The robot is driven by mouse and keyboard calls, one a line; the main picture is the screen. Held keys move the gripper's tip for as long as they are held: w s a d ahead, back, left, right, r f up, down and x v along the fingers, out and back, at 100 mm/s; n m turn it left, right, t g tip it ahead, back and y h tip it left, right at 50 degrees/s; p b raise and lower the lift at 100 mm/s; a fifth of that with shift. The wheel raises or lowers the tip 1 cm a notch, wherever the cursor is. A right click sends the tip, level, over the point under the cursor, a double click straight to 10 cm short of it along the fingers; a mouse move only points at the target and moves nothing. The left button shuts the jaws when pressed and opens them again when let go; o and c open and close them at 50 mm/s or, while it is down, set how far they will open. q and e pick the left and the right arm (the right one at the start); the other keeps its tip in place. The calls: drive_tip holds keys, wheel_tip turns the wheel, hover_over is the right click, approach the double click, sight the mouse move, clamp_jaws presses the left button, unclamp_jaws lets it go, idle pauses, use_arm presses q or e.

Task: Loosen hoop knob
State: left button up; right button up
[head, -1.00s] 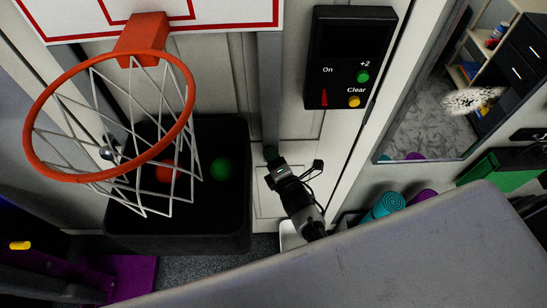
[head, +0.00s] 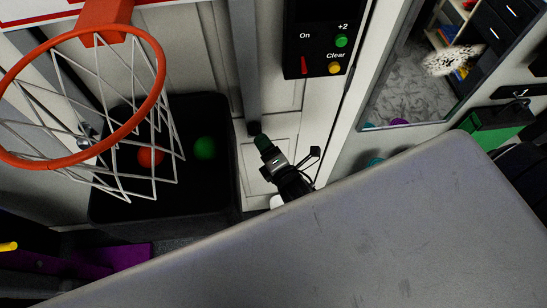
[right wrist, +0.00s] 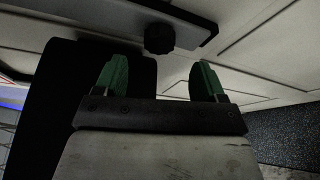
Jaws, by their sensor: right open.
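The black hoop knob (right wrist: 159,38) sits on the lower end of a grey post in the right wrist view. It shows small and dark in the head view (head: 254,128). My right gripper (right wrist: 160,78) is open and empty, its green fingertips spread apart. In the wrist picture the knob lies above the gap between them, apart from both. In the head view the right gripper (head: 262,141) is just below the post's end. The orange hoop (head: 158,80) with its white net hangs at upper left. My left gripper is not in view.
A black control panel (head: 318,35) is on the wall right of the post. A mirror (head: 400,80) is further right.

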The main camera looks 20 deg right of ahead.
drive_tip(key=s, duration=0.3)
drive_tip(key=s+b, duration=0.1)
drive_tip(key=s, duration=0.1)
drive_tip(key=shift+d+r, duration=0.2)
drive_tip(key=shift+r, duration=0.05)
drive_tip(key=s+f+m+g+b, duration=0.2)
drive_tip(key=s+f+m+g, duration=0.15)
drive_tip(key=f, duration=0.65)
drive_tip(key=s+f+m+g+b, duration=0.15)
drive_tip(key=s+f+m, duration=0.3)
drive_tip(key=f, duration=0.55)
drive_tip(key=s+f+m+g+b, duration=0.2)
drive_tip(key=s+f+m+g, duration=0.15)
drive_tip(key=f, duration=0.55)
drive_tip(key=s+d+f+m+g+h+b, duration=0.1)
drive_tip(key=s+d+f+m+g, duration=0.2)
drive_tip(key=s+f, duration=0.4)
drive_tip(key=s+d+f+m+g+b, duration=0.1)
drive_tip(key=s+d+f+m+g, duration=0.3)
drive_tip(key=s, duration=0.9)
wheel_tip(320, 180, down, 4)
drive_tip(key=shift+s+d+r+m+h+b, duration=0.2)
drive_tip(key=shift+d+r+m+h+b, duration=0.15)
drive_tip(key=shift+m, duration=0.3)
